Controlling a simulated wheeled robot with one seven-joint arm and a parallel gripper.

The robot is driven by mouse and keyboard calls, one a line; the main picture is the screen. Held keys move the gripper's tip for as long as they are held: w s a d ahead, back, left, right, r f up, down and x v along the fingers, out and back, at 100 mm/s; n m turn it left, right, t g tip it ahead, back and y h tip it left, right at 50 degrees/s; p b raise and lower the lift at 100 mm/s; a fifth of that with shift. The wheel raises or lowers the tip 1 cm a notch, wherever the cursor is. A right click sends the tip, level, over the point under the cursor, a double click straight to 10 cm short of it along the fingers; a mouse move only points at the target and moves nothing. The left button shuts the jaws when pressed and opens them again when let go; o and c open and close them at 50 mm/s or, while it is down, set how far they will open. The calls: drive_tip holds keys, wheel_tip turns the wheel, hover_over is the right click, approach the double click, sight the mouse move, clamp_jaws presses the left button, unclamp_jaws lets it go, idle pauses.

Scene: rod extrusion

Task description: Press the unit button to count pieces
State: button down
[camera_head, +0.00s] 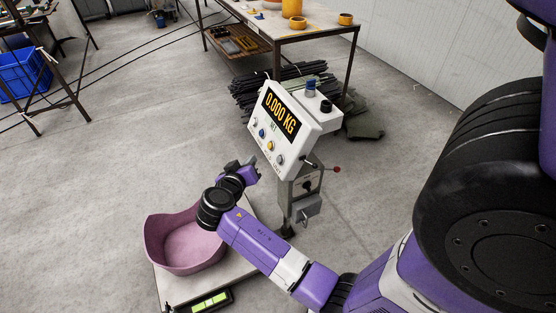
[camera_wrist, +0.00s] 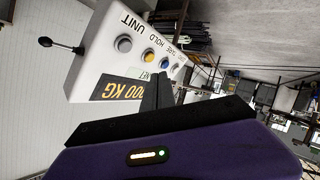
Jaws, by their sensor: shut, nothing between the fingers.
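The white scale indicator (camera_head: 285,116) stands on a grey post and its display (camera_head: 279,108) reads 0.000 KG. A row of round buttons runs along its lower front. The unit button (camera_head: 280,160) is the pale grey one at the right end; in the wrist view it (camera_wrist: 123,44) sits by the word UNIT, beside the yellow button (camera_wrist: 148,54) and the blue button (camera_wrist: 165,62). My gripper (camera_head: 252,161) is shut and empty, just left of the panel's lower part. In the wrist view its fingertips (camera_wrist: 157,80) point towards the panel; whether they touch it I cannot tell.
A pink tub (camera_head: 160,240) sits on the scale platform (camera_head: 236,270) below my arm. Dark rods (camera_head: 255,88) lie behind the indicator. A workbench (camera_head: 300,32) stands farther back. The floor at left is largely open.

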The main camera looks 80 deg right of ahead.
drive_tip(key=s+d+f, duration=0.2)
drive_tip(key=s+d, duration=0.2)
drive_tip(key=shift+s+f+b, duration=0.3)
drive_tip(key=shift+f+b, duration=0.1)
drive_tip(key=shift+b, duration=0.05)
idle(1.9)
drive_tip(key=shift+s+d+f, duration=0.15)
drive_tip(key=shift+s+d, duration=0.05)
drive_tip(key=shift+s, duration=0.05)
drive_tip(key=shift+s+d+f+b, duration=0.25)
drive_tip(key=shift+s+d+b, duration=0.05)
drive_tip(key=shift+s+b, duration=0.15)
idle(0.9)
idle(0.3)
drive_tip(key=shift+w+a+r, duration=0.4)
drive_tip(key=shift+w+a, duration=0.15)
drive_tip(key=shift+w, duration=0.15)
drive_tip(key=shift+w, duration=0.1)
drive_tip(key=shift+w+a+r, duration=0.55)
drive_tip(key=shift+w+a, duration=0.2)
drive_tip(key=shift+w, duration=0.1)
drive_tip(key=shift+w+a+r, duration=0.55)
drive_tip(key=shift+w+a, duration=0.2)
drive_tip(key=shift+w, duration=0.05)
